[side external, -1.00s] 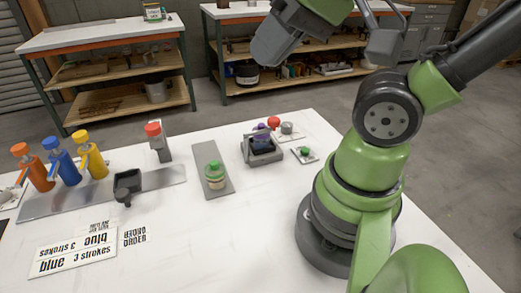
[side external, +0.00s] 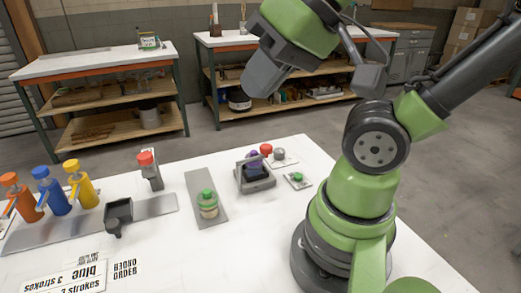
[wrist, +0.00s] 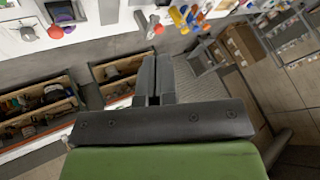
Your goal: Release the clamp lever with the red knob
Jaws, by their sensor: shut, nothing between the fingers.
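One red knob (side external: 145,158) tops a grey upright post at the end of the metal plate. Another red knob (side external: 266,149) sits behind the grey clamp-like fixture (side external: 255,182), which holds a purple-topped dark piece. I cannot tell for sure which knob belongs to the clamp lever. Both show near the top of the wrist view, as the fixture's knob (wrist: 55,32) and the post's knob (wrist: 158,29). My gripper (wrist: 153,60) is shut and empty, its fingers together. In the side view it is high above and behind the table, apart from both knobs; its fingertips are not clear there.
Orange, blue and yellow bottles (side external: 82,186) stand at the left on the metal plate (side external: 45,232), with a dark cup (side external: 118,215) nearby. A green-capped jar (side external: 207,204) stands on a grey strip. Shelving benches (side external: 100,62) stand behind. The air around my gripper looks clear.

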